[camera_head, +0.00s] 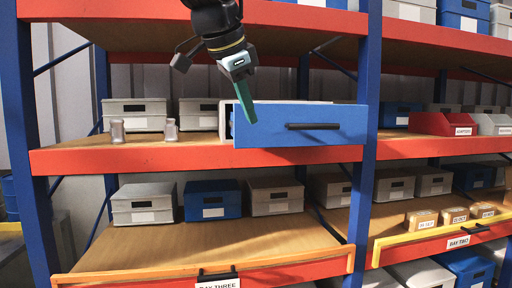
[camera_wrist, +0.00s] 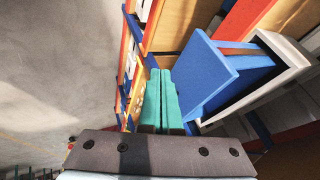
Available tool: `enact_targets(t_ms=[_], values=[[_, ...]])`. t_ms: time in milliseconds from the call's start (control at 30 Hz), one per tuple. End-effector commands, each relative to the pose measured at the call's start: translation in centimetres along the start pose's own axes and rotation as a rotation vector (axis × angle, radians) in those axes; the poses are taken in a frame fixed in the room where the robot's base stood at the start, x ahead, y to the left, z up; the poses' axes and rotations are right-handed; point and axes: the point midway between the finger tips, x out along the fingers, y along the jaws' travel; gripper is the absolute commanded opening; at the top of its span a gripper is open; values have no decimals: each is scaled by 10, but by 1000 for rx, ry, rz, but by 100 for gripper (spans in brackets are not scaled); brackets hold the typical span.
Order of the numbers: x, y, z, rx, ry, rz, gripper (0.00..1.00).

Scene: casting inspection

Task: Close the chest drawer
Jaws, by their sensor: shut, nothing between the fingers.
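The chest drawer (camera_head: 290,133) has a blue front with a dark bar handle (camera_head: 313,126). It is pulled out past the shelf's front edge, out of a light grey chest on the middle shelf. In the wrist view the blue drawer front (camera_wrist: 207,80) stands clear of the grey chest (camera_wrist: 285,50), with a gap between them. My gripper (camera_head: 247,108) has green fingers, shut and empty. It is at the left end of the drawer front in the head view. The fingers also show in the wrist view (camera_wrist: 161,90), beside the drawer front; I cannot tell whether they touch it.
Two small metal castings (camera_head: 118,131) stand on the middle shelf, left of the drawer. A blue rack post (camera_head: 367,130) is close at its right. Grey and blue boxes (camera_head: 212,199) fill the shelf below. A red bin (camera_head: 443,124) sits farther right.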

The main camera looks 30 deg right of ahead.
Motion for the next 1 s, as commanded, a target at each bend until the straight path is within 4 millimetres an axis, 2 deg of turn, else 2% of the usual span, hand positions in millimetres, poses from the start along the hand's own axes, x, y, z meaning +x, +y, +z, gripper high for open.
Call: enact_targets(t_ms=[133,267,667,833,1000], values=[[-4,4,-11,37,18,2,0],[10,4,-11,37,14,4,0],[90,4,-12,36,13,5,0],[102,-18,-13,32,15,1,0],[110,-29,-13,32,16,2,0]])
